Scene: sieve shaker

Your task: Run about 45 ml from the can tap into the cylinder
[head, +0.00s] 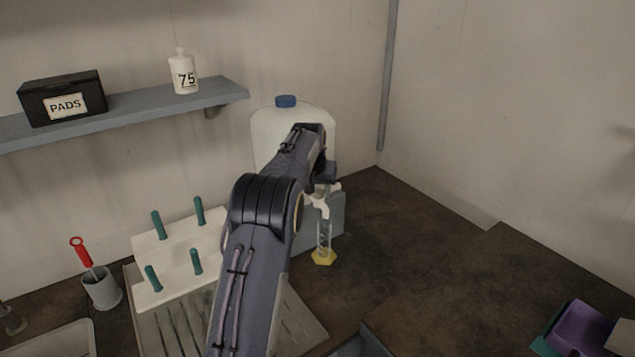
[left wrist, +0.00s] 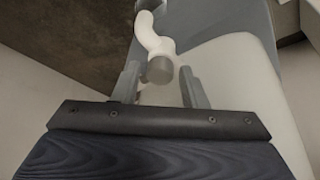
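The white can (head: 268,135) with a blue cap stands on a grey block at the back, partly hidden by my left arm. Its white tap (head: 322,208) sticks out at the front, above the clear cylinder (head: 324,238) with a yellow base. The cylinder stands upright on the bench; its fill level is too small to tell. My left gripper (head: 327,182) is at the tap. In the left wrist view its fingers (left wrist: 161,86) are open on either side of the tap's grey-ended white part (left wrist: 156,45), with gaps showing. My right gripper is not in view.
A white peg rack (head: 180,250) with green pegs and a grey cup (head: 101,288) with a red-handled tool stand at left. A shelf (head: 150,113) holds a black PADS box (head: 62,98) and a white bottle (head: 183,74).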

